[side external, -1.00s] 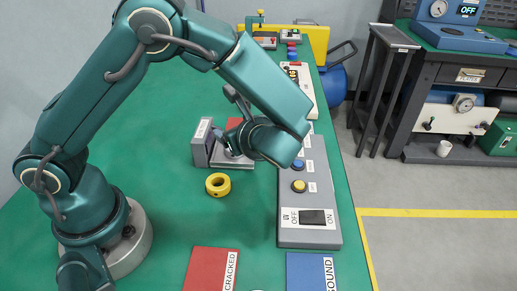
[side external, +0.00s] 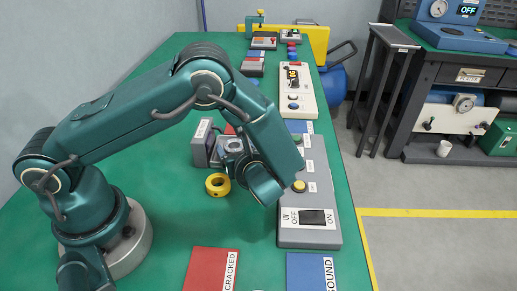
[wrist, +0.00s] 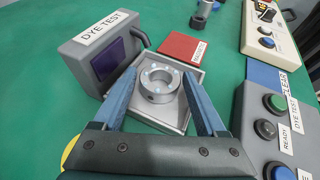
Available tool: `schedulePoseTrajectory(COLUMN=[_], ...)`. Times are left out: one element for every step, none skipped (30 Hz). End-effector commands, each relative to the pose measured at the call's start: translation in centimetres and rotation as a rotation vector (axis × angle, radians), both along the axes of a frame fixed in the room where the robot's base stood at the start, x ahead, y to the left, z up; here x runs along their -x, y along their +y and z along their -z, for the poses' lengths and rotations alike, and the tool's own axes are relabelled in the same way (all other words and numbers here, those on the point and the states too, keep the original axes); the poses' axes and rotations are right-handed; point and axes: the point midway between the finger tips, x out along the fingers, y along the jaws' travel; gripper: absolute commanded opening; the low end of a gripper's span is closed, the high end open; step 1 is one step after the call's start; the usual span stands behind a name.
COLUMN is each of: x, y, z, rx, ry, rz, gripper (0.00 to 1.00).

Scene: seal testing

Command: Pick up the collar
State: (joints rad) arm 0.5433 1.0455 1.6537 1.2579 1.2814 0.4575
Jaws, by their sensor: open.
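A grey metal collar (wrist: 157,85) with small bluish spots on its rim sits on the light grey tray (wrist: 172,119) of the dye test station (wrist: 92,62). My gripper (wrist: 158,78) is open, with one blue finger on each side of the collar in the wrist view. I cannot tell whether the fingers touch it or how high they are above the tray. In the side view the collar (side external: 234,146) shows beside the station's upright housing, close to my wrist.
A yellow ring (side external: 217,184) lies on the green bench in front of the station. A grey button panel (side external: 318,232) stands to the right. Red CRACKED (side external: 211,270) and blue SOUND (side external: 311,272) plates lie nearer the camera. The left of the bench is fairly clear.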

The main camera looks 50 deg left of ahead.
Motion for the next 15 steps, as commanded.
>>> schedulePoseTrajectory(x=[0.00,0.00,0.00,0.00,0.01,0.01,0.01,0.01,0.01,0.01,-0.01,-0.01,-0.01,-0.01,-0.01], y=[0.00,-0.01,-0.01,-0.01,-0.01,-0.01,-0.01,-0.01,-0.01,-0.02,-0.01,-0.01,-0.01,-0.01,-0.01], z=[0.00,0.00,0.00,0.00,-0.02,-0.02,-0.02,-0.02,-0.02,-0.02,-0.06,-0.06,-0.06,-0.06,-0.06], rx=[0.000,0.000,0.000,0.000,0.000,0.000,0.000,0.000,0.000,0.000,-0.002,-0.002,-0.002,-0.002,-0.002], ry=[0.000,0.000,0.000,0.000,0.000,0.000,0.000,0.000,0.000,0.000,-0.001,-0.001,-0.001,-0.002,-0.002], rz=[0.000,0.000,0.000,0.000,0.000,0.000,0.000,0.000,0.000,0.000,0.000,0.000,0.000,0.000,0.000], gripper=[0.74,0.74,0.74,0.63,0.51,0.36,0.24,0.13,0.00,0.00,0.00,0.00,0.00,0.00,0.00])
